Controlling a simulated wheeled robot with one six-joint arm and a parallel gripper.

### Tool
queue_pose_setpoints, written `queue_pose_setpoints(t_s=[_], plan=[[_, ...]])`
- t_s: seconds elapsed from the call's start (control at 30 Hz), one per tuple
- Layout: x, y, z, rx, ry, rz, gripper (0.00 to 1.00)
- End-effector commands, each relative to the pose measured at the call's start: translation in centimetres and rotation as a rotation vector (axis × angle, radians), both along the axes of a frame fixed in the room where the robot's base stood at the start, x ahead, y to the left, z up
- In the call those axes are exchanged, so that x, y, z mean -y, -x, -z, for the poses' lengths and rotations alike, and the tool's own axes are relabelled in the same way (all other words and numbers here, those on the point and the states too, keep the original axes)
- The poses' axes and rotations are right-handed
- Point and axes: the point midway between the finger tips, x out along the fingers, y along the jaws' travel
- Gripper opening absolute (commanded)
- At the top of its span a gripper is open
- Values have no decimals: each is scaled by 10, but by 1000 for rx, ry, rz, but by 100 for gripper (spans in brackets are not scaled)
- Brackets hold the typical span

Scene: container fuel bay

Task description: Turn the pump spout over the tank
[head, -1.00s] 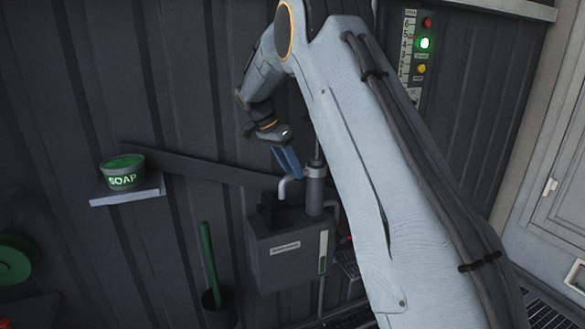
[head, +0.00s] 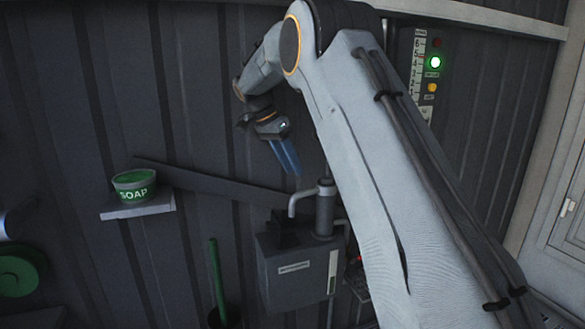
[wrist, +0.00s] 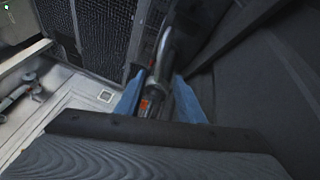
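The tank (head: 283,271) is a dark grey box with a pale label, low on the wall. The pump (head: 325,210) is a grey cylinder at its upper right. The bent grey spout (head: 300,194) points left from the pump, its mouth down above the dark part on the tank's top. My gripper (head: 295,172) has blue fingers and hangs above the spout, apart from it. In the wrist view my gripper (wrist: 160,98) is open. The curved spout (wrist: 166,45) shows beyond and between the fingertips, not gripped. My arm hides what lies right of the pump.
A green soap tub (head: 134,186) stands on a small shelf (head: 138,211) at left. A green handle (head: 217,280) stands left of the tank. A gauge panel (head: 433,75) with a lit green lamp is at upper right.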

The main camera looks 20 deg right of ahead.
Motion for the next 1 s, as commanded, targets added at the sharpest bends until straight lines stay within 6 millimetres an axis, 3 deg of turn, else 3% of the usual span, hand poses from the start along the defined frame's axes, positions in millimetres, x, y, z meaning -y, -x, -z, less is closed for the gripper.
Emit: queue_pose_setpoints(t_s=[0.07,0.27,0.63,1.0], plan=[[0,0,0,0,0,0,33],[6,9,5,-16,-19,-47,0],[41,73,50,-82,-141,-387,0],[98,55,106,55,-90,-680,0]])
